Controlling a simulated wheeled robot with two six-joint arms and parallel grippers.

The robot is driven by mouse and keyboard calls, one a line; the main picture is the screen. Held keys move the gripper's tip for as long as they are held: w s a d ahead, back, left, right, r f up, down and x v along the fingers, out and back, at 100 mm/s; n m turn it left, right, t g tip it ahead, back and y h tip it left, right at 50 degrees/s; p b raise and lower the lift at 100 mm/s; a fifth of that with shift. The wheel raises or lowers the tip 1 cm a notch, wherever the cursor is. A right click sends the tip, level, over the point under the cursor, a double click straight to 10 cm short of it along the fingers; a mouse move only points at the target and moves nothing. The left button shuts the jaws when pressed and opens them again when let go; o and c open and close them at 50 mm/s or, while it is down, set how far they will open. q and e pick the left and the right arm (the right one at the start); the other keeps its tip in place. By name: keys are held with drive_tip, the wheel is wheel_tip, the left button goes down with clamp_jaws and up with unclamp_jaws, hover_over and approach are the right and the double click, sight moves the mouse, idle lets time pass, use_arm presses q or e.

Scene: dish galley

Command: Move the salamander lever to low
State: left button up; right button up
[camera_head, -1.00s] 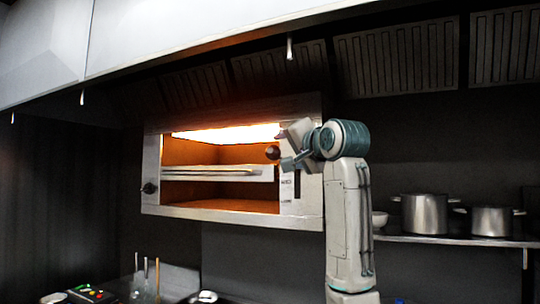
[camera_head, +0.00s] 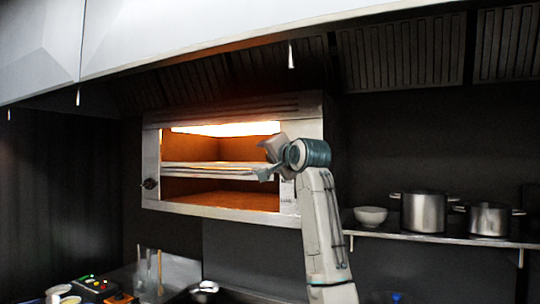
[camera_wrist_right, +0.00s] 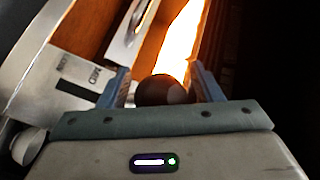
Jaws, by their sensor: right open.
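The salamander (camera_head: 300,129) is a steel wall grill with a glowing orange inside. Its lever has a dark round knob (camera_wrist_right: 162,90), which shows in the right wrist view between the two blue fingers of my right gripper (camera_wrist_right: 160,86). The fingers are apart, with the knob between them. In the head view my right gripper (camera_head: 266,160) is at the salamander's right front panel and hides the lever. The panel with its printed labels (camera_wrist_right: 80,78) shows to the left in the wrist view. My left gripper is not in view.
A rack shelf (camera_head: 215,170) runs across the salamander's opening. A dark knob (camera_head: 149,184) is on its left side. A bowl (camera_head: 370,215) and two pots (camera_head: 424,212) stand on the shelf at right. The hood hangs above.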

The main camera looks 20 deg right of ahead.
drive_tip(key=shift+c, duration=0.5)
drive_tip(key=shift+s+r, duration=0.1)
clamp_jaws()
drive_tip(key=shift+a+f+b, duration=0.15)
drive_tip(key=shift+f+b, duration=0.4)
drive_tip(key=shift+f, duration=0.05)
wheel_tip(320, 180, down, 15)
drive_tip(key=n+t+y+b, duration=0.1)
drive_tip(key=n+t+b, duration=0.2)
drive_tip(key=b, duration=0.9)
drive_tip(key=shift+f+n+y, duration=0.15)
drive_tip(key=shift+n+y, duration=0.15)
drive_tip(key=shift+n, duration=0.6)
